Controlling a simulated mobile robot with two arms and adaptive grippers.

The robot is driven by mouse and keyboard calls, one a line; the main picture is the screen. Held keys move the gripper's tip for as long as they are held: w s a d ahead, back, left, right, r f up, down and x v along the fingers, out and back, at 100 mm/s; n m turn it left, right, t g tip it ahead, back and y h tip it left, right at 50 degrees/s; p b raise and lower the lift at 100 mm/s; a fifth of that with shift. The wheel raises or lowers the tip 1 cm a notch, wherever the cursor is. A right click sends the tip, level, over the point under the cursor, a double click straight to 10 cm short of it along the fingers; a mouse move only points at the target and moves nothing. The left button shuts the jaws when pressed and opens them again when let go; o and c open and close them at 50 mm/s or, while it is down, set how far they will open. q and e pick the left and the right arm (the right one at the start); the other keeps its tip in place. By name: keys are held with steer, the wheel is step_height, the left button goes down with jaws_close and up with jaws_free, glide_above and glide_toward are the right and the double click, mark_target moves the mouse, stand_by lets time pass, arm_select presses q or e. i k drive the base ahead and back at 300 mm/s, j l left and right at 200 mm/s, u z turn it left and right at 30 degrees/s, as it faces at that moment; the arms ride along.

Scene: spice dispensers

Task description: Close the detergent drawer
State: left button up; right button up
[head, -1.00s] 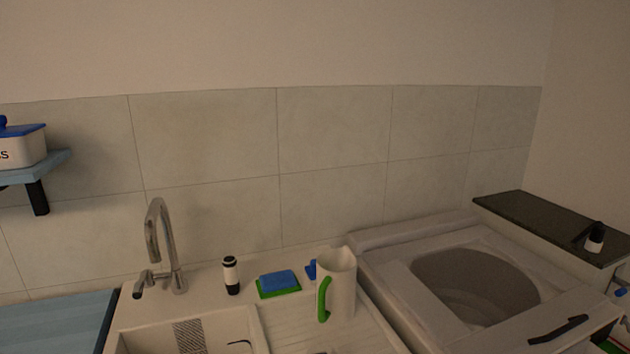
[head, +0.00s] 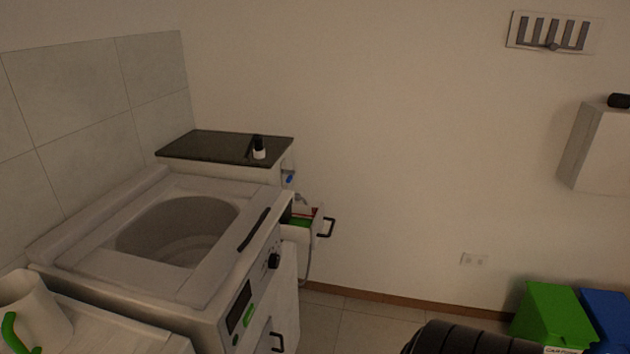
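The detergent drawer (head: 303,229) stands pulled out from the front of the white washing machine (head: 126,284), at its far right end. It is white with a black handle (head: 326,228), and its inside shows green and red. Part of the drawer is hidden behind the machine's front corner. Neither of my grippers shows in the head view.
A dark countertop (head: 215,147) with a small black-and-white bottle (head: 259,148) lies behind the machine. A white jug (head: 38,306) stands at the lower left. Green (head: 552,312) and blue (head: 605,315) bins stand at the lower right. Tiled floor (head: 365,329) shows between.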

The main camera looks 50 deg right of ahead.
mark_target(306, 226)
steer(key=z, duration=1.65)
